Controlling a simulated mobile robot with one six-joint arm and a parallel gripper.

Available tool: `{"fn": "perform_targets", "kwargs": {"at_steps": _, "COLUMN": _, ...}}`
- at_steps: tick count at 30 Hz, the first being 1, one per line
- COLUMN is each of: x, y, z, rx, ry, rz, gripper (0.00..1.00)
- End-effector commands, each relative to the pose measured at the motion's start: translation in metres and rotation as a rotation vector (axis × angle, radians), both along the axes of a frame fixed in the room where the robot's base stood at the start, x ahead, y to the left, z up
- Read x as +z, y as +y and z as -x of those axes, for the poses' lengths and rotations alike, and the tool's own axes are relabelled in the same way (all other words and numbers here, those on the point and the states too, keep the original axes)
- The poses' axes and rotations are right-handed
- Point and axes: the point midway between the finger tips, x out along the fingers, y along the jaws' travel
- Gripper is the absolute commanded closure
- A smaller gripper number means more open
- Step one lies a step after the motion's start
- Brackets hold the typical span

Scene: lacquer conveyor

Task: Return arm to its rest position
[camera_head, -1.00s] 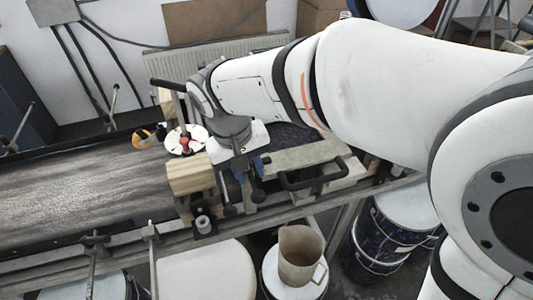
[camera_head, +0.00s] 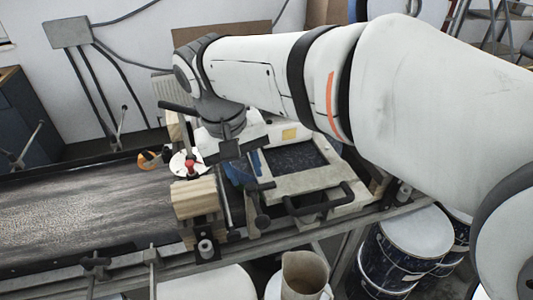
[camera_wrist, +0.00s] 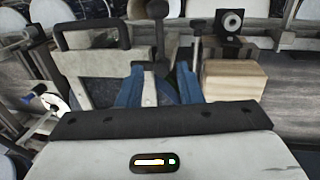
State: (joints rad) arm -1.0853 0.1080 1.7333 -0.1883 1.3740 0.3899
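My arm reaches in from the right in the head view and bends down at the wrist over the end of the conveyor. My gripper (camera_head: 243,172), with blue fingers, hangs just right of a stack of wooden blocks (camera_head: 196,198). In the wrist view my gripper (camera_wrist: 158,88) shows two blue fingers standing apart. A pale strip (camera_wrist: 150,90) shows between them; it seems to be part of the fixture below, and I see no held object. The wooden blocks (camera_wrist: 232,80) are right of the fingers in the wrist view.
The dark conveyor belt (camera_head: 90,205) runs left. A pale frame with a black handle (camera_head: 318,199) lies right of my gripper. A white disc (camera_head: 182,163) and an orange tape roll (camera_head: 150,160) are beyond the blocks. Drums (camera_head: 415,235) and a jug (camera_head: 302,275) stand below.

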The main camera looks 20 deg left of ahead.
Motion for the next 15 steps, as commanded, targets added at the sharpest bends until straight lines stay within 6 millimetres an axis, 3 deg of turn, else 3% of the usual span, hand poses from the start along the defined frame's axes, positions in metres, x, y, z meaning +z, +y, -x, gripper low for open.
{"fn": "perform_targets", "kwargs": {"at_steps": 11, "x": 0.0, "y": -0.001, "z": -0.001, "rx": -0.001, "ry": 0.001, "rz": 0.001, "gripper": 0.68}}
{"fn": "perform_targets", "kwargs": {"at_steps": 15, "x": 0.0, "y": -0.02, "z": -0.013, "rx": -0.035, "ry": 0.003, "rz": -0.014, "gripper": 0.68}}
